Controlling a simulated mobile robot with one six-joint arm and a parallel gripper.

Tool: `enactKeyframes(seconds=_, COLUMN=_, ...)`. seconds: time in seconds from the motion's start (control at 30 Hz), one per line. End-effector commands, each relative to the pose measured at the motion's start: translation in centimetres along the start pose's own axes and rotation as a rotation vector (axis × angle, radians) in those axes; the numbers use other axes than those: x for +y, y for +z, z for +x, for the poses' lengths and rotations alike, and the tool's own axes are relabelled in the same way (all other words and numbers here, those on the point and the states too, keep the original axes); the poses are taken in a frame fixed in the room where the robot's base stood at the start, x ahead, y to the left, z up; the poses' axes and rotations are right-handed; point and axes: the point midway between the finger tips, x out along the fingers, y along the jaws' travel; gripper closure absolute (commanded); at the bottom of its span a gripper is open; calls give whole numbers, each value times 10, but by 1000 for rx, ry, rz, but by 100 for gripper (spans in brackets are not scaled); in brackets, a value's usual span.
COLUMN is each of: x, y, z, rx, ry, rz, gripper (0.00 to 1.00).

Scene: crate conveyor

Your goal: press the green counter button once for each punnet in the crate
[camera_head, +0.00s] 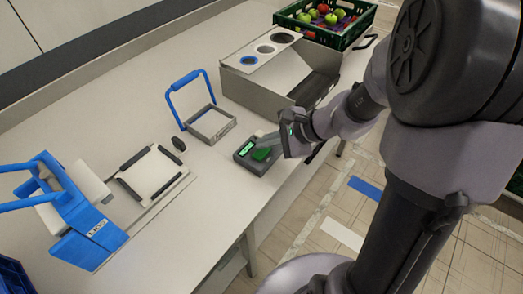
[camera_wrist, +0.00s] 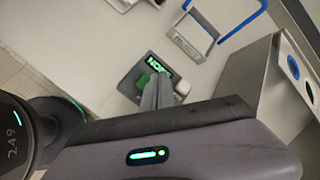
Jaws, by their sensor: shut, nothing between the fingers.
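The counter is a dark grey box (camera_head: 245,161) on the bench with a lit green display and a large green button (camera_head: 262,154). In the wrist view the green button (camera_wrist: 142,80) shows beside my fingers, and the display's text is partly hidden. My gripper (camera_head: 262,137) is shut and empty, its fingertips over the counter box close to the button. I cannot tell whether they touch it. A green crate (camera_head: 358,33) at the back holds red and green round fruit. Separate punnets cannot be made out or counted from here.
A grey metal bin (camera_head: 246,90) with round holes in its top panel stands behind the counter. A blue-handled frame (camera_head: 211,124) is left of the counter. A blue device (camera_head: 88,232) and a white plate (camera_head: 152,172) are further left. Open bench lies in front.

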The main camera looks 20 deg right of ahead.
Motion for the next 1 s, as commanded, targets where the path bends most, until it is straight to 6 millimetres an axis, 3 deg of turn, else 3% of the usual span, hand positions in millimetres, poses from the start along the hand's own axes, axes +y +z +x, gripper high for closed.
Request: enactKeyframes(seconds=1.0, x=5, y=-5, z=6, rx=0, ry=0, rz=0, gripper=100)
